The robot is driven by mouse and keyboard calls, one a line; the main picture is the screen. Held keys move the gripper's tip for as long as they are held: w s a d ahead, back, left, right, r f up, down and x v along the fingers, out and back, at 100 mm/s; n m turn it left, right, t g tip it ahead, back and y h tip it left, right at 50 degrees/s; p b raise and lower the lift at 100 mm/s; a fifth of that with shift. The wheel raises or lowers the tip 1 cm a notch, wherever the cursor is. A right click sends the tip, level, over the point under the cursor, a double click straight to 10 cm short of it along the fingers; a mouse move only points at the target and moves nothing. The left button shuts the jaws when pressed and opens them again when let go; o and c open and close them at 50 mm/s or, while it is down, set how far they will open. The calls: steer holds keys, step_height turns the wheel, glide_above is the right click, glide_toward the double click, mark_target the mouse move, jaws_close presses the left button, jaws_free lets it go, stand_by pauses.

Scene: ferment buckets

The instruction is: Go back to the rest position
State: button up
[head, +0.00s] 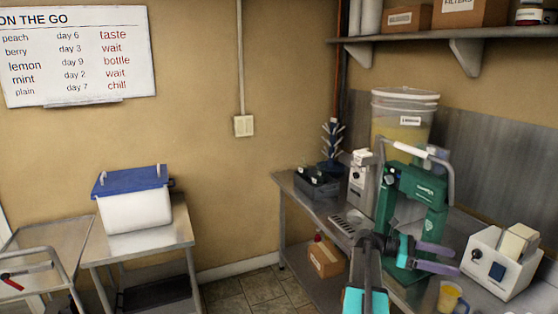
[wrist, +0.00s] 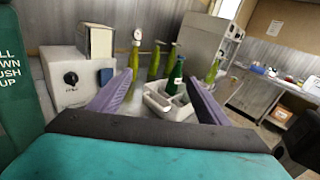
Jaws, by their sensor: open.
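My gripper (head: 452,257) has two purple fingers and reaches right over the metal counter, in front of the green bench machine. In the wrist view my gripper (wrist: 160,78) shows its fingers spread wide, with nothing held between them. Beyond the fingers a white divided carrier (wrist: 170,107) stands on the counter. A dark green bottle (wrist: 174,78) is in or just behind it, and yellow-green bottles (wrist: 154,62) stand around it. The gap between the fingertips and the carrier is hard to judge.
A green machine (head: 408,200) stands close behind my arm. A white box with a dark knob (head: 497,262) and a yellow cup (head: 449,297) are near the gripper. A tall clear bucket (head: 402,118) stands behind. Floor (head: 245,290) is clear at centre.

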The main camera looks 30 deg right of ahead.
steer(key=w+a+f+n+t+h+b, duration=0.1)
steer(key=w+a+f+n+b, duration=0.15)
steer(key=w+f, duration=0.2)
steer(key=w+a+f+n+t+h+b, duration=0.1)
steer(key=w+a+f, duration=0.25)
steer(key=f, duration=0.25)
steer(key=w+a+f+n+t+b, duration=0.25)
steer(key=a+f, duration=0.45)
steer(key=f, duration=0.4)
steer(key=w+a+f+n+t+b, duration=0.1)
steer(key=w+a+f+b, duration=0.25)
steer(key=a+f, duration=0.6)
steer(key=w+a+f+n+t+b, duration=0.15)
steer(key=w+a+f+b, duration=0.35)
steer(key=f, duration=0.8)
steer(key=s+a+f+m+t+y+b, duration=0.15)
steer(key=s+a+f, duration=0.35)
steer(key=a+f, duration=0.6)
steer(key=s+a+f+m+y+b, duration=0.25)
steer(key=s+a+f, duration=0.25)
steer(key=a+f, duration=0.7)
steer(key=s+a+f+m+y, duration=0.2)
steer(key=a+m+y, duration=0.1)
steer(key=a+m, duration=0.3)
steer(key=s+a+f+m+t+y, duration=0.1)
steer(key=s+a+f+m+y, duration=0.2)
steer(key=a, duration=0.5)
steer(key=shift+a+f+m+y+b, duration=0.2)
steer(key=shift+f+m+y+b, duration=0.25)
steer(key=shift+m, duration=0.9)
